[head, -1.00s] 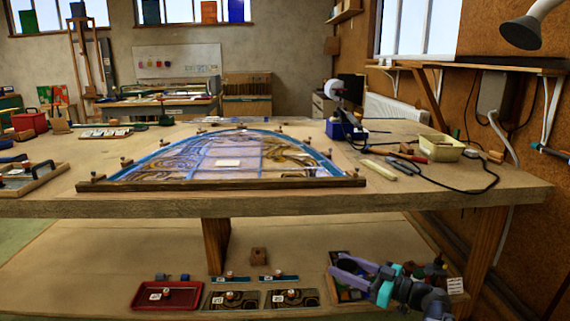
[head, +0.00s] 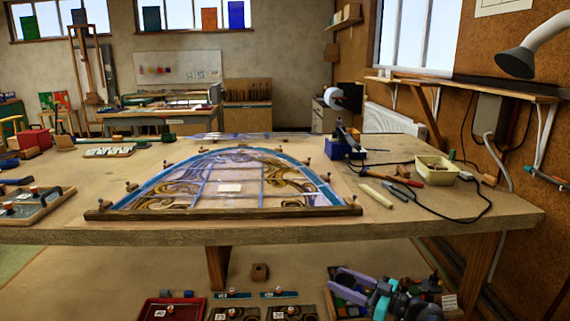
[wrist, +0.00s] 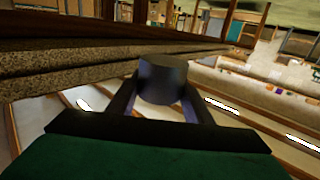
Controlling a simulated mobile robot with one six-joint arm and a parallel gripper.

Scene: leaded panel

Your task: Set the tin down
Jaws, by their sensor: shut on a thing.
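A dark grey cylindrical tin (wrist: 163,80) is between the fingers of my gripper (wrist: 162,95) in the wrist view. The gripper is shut on it, and the tin is tilted in that picture. In the head view my gripper (head: 338,284), with purple fingers, is at the lower right, below the bench top and in front of the lower shelf. The tin cannot be made out clearly there. What lies directly under the tin is not clear.
A workbench (head: 400,226) carries an arched leaded panel (head: 230,186), a cream tub (head: 436,170), tools and a cable. On the low shelf are a red tray (head: 150,310), a small wooden block (head: 260,271) and dark panels with knobs. A cluttered box is beside my gripper.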

